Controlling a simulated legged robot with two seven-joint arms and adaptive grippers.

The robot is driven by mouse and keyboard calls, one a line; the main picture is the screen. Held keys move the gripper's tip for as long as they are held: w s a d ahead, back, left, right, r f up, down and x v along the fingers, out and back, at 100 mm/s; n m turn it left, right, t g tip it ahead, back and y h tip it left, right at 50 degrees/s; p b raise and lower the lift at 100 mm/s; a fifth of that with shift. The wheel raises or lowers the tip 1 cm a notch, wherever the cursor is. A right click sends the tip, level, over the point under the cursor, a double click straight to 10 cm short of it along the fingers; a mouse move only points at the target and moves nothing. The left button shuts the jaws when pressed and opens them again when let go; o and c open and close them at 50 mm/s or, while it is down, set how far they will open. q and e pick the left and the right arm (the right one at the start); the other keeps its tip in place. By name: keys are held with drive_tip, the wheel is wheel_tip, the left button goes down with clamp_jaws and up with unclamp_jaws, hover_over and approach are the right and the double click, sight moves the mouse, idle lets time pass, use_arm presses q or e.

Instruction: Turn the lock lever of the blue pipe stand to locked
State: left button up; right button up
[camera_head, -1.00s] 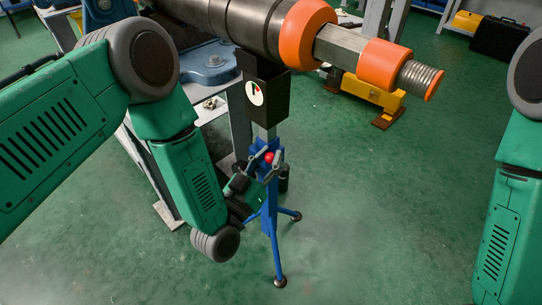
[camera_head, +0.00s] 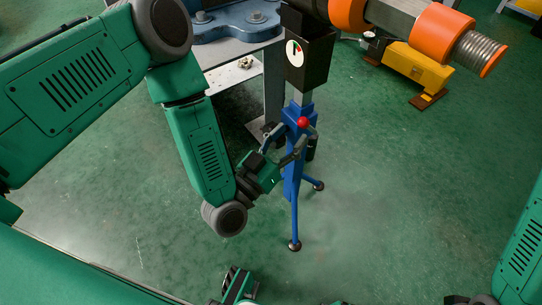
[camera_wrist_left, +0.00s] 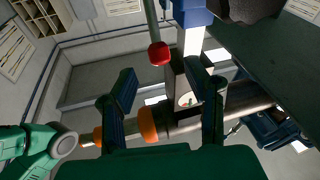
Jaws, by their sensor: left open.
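The blue pipe stand (camera_head: 292,183) stands upright on three legs in the head view. Its lock lever has a red ball knob (camera_head: 303,122) near the top of the blue body. The knob (camera_wrist_left: 159,53) also shows in the left wrist view on a thin grey rod. My left gripper (camera_head: 287,141) is open at the stand's upper part, fingers pointing up toward the knob. In the left wrist view, the knob appears between and slightly above the fingertips (camera_wrist_left: 161,74); contact cannot be told. My right gripper's fingers do not show.
A thick pipe with orange collars (camera_head: 435,30) lies across the top. A workbench with a blue vise (camera_head: 235,20) is behind left. A yellow unit (camera_head: 415,66) stands on the floor. The green floor right of the stand is clear.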

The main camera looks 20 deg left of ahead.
use_arm(q)
drive_tip(key=v, duration=0.7)
drive_tip(key=shift+s, duration=0.1)
